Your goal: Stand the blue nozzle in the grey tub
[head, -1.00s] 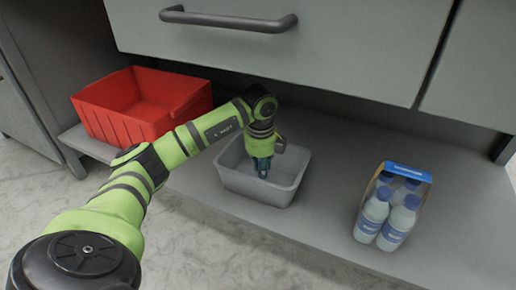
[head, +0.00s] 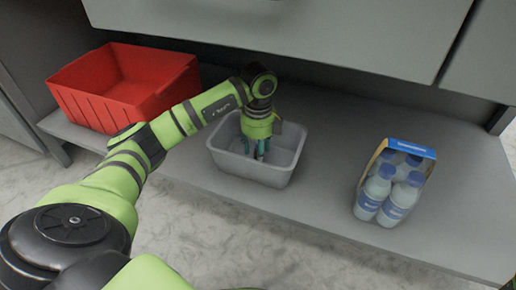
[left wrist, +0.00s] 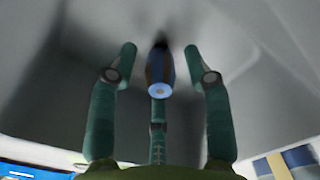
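The grey tub (head: 282,170) sits on the grey shelf in the middle of the head view. My left gripper (head: 255,154) reaches down into it, fingers spread. In the left wrist view the blue nozzle (left wrist: 160,72) shows between the spread fingers of my left gripper (left wrist: 160,52), with gaps on both sides. Its round, light-blue end with a small hole faces the camera, and it looks upright over the tub floor. Its far end is in shadow, so its contact with the floor is unclear. The nozzle cannot be made out in the head view. My right gripper is not in view.
A red bin (head: 120,90) stands on the shelf to the left, behind my left arm. A carton of white bottles with blue caps (head: 394,182) stands to the right of the tub. Bare shelf lies between them. A grey drawer front (head: 300,30) overhangs the back.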

